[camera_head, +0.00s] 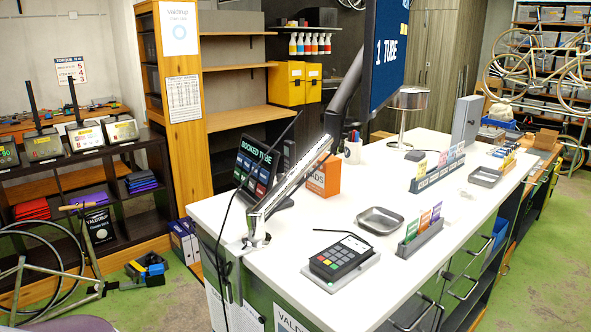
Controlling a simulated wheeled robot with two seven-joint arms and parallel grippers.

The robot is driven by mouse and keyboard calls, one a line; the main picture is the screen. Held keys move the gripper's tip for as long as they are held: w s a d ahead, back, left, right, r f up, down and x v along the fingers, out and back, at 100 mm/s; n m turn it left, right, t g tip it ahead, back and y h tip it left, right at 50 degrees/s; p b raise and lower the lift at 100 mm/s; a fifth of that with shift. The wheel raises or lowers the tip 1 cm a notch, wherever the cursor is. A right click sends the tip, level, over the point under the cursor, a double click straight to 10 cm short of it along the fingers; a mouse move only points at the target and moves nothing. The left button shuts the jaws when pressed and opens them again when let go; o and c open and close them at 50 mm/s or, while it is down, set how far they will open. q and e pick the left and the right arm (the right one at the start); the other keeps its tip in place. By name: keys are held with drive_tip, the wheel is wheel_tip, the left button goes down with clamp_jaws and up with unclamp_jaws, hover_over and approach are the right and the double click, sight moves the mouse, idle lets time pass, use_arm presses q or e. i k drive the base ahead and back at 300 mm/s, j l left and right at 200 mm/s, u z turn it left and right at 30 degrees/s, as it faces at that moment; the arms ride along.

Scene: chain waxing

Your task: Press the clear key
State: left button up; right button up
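A dark card terminal with a keypad (338,258) lies on a grey stand (363,273) near the front edge of the white counter. The key labels are too small to read, so I cannot tell which one is the clear key. A black cable or stylus-like line runs just behind the terminal. Neither of my grippers shows in the view, and nothing touches the terminal.
On the white counter (300,222), a chrome post (290,185) and a tablet (258,165) stand left of the terminal. A metal tray (380,220) and a grey card holder (420,238) lie to the right. A blue screen (389,50) hangs above.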

sight(260, 190)
drive_tip(key=i+j, duration=0.15)
drive_tip(key=j, duration=0.2)
drive_tip(key=i+j, duration=0.35)
drive_tip(key=j, duration=0.3)
